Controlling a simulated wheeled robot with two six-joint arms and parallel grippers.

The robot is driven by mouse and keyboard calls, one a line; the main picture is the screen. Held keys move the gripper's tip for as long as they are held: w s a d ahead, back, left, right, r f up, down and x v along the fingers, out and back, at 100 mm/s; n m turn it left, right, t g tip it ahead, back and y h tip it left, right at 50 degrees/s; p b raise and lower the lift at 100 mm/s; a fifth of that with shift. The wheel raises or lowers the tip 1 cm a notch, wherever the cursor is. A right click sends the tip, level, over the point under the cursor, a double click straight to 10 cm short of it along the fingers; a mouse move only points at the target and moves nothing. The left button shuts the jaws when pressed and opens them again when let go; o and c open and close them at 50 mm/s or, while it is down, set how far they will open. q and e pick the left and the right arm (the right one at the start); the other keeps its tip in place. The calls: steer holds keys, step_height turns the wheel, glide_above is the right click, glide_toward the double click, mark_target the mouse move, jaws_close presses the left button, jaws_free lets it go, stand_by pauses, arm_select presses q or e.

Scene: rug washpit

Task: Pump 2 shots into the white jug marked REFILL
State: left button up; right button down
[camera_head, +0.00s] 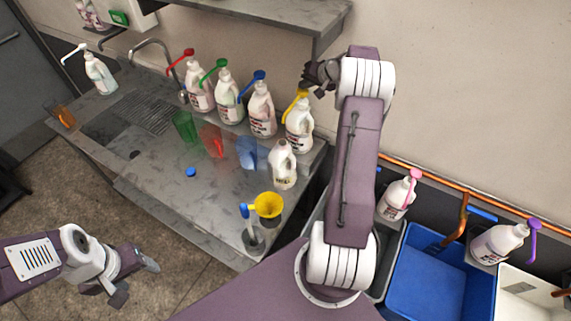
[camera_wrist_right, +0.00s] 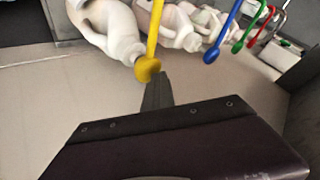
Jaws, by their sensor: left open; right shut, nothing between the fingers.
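A small white jug (camera_head: 284,168) without a pump stands at the front right of the counter's bottle group; its dark marking is too small to read. Behind it stands a white bottle with a yellow pump (camera_head: 294,105). My right gripper (camera_head: 318,80) is shut and empty, just above and beside the yellow pump. In the right wrist view the dark fingertip is at the yellow pump head (camera_wrist_right: 149,69), close to or touching it; I cannot tell which. The pump's bottle (camera_wrist_right: 108,28) shows behind. My left gripper (camera_head: 133,277) is open and empty over the floor, away from the counter.
Bottles with red (camera_head: 198,90), green (camera_head: 228,98) and blue (camera_head: 261,110) pumps stand in a row. Green, red and blue tumblers, a yellow funnel (camera_head: 268,205) and a brush holder (camera_head: 252,237) are on the counter. A shelf (camera_head: 270,12) hangs above. A blue bin (camera_head: 428,275) is right.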

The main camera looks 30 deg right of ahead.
steer(key=shift+f+b, duration=0.4)
stand_by(0.5)
steer(key=shift+r+p, duration=0.35)
steer(key=shift+r, duration=0.5)
step_height(320, 180, up, 6)
steer(key=p, duration=0.3)
steer(key=shift+w, duration=0.1)
stand_by(0.6)
